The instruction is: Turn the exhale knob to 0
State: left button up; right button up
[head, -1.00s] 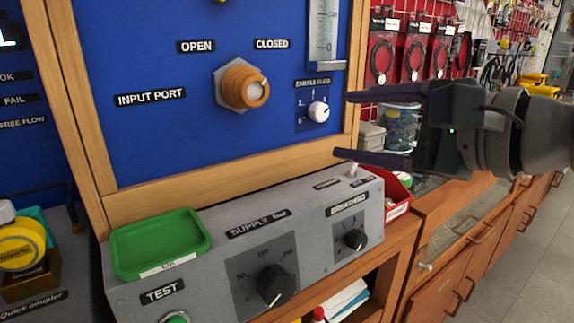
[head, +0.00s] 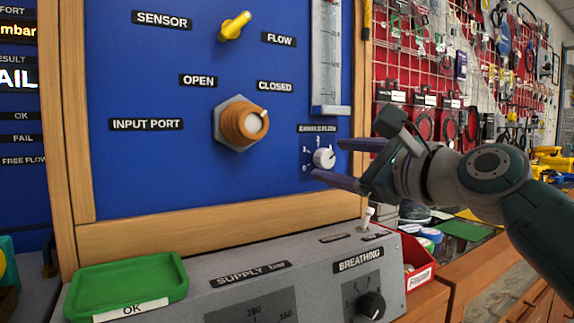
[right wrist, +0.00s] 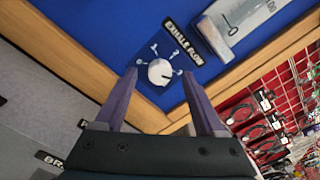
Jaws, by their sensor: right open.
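The exhale knob (head: 324,158) is a small white dial on the blue panel (head: 170,180), below the exhale flow label (head: 318,129). In the right wrist view the white knob (right wrist: 160,72) shows ahead, with printed marks around it. My right gripper (head: 326,160) is open, its two purple fingers pointing at the knob from the right. In the right wrist view the fingertips (right wrist: 163,80) lie to either side of the knob, which appears between them or just beyond. I cannot tell whether they touch it. My left gripper is not in view.
A wooden frame (head: 215,213) borders the panel. Below it, a grey console (head: 215,272) carries a green tray (head: 125,285), a black breathing knob (head: 371,305) and a small toggle switch (head: 368,215). An orange knob (head: 240,124) sits left of the exhale knob.

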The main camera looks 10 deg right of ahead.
jog(key=shift+w+a, duration=0.2)
jog(key=shift+w, duration=0.25)
grip_shut()
dwell(0.4)
